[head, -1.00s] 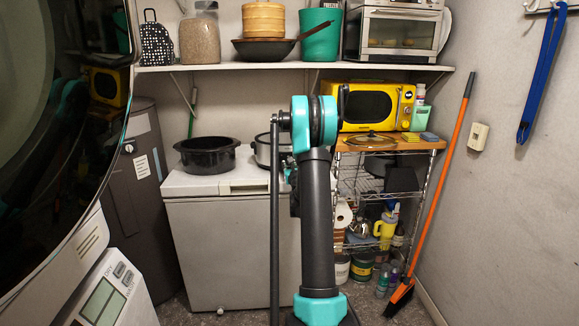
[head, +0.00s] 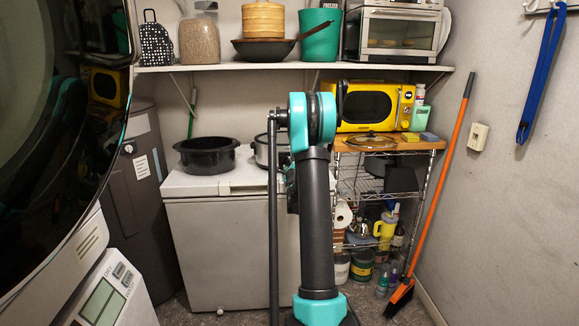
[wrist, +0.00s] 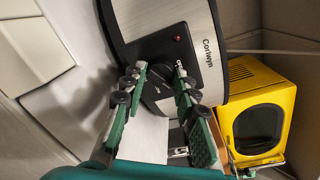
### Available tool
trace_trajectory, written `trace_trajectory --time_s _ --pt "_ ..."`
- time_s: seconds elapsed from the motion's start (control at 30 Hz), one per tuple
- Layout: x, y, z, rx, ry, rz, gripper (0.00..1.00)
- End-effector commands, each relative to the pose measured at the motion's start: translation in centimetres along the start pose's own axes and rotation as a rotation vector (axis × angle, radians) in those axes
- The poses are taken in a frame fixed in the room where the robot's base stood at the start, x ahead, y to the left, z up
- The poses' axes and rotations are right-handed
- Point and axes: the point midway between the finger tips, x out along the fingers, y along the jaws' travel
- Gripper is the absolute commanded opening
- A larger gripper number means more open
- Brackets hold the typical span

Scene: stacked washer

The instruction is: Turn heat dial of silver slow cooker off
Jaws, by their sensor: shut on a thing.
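The silver slow cooker (head: 262,152) stands on the white chest freezer, partly hidden behind my arm in the head view. In the wrist view its silver front (wrist: 205,50), marked "Corlwyn", appears tilted, with a small red light. The dark heat dial (wrist: 155,92) is on this front, between the fingers of my gripper (wrist: 160,72). My gripper is shut on the dial, one finger on each side. The fingers cover part of the dial and its markings, so I cannot read its setting. The head view does not show the gripper; my arm blocks it.
A black pot (head: 207,155) stands left of the cooker on the chest freezer (head: 230,250). A yellow microwave (head: 370,106) sits on a wire rack to the right. A loaded shelf (head: 290,66) runs above. A broom (head: 440,180) leans on the right wall.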

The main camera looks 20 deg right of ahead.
Motion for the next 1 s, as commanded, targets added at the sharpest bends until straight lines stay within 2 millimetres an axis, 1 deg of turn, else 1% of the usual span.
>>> trace_trajectory --time_s 0.7,1.0 --pt "0.04 0.22 0.30 -0.672 0.055 -0.003 0.00" --pt "0.05 0.27 0.28 -0.897 0.075 -0.005 0.00"
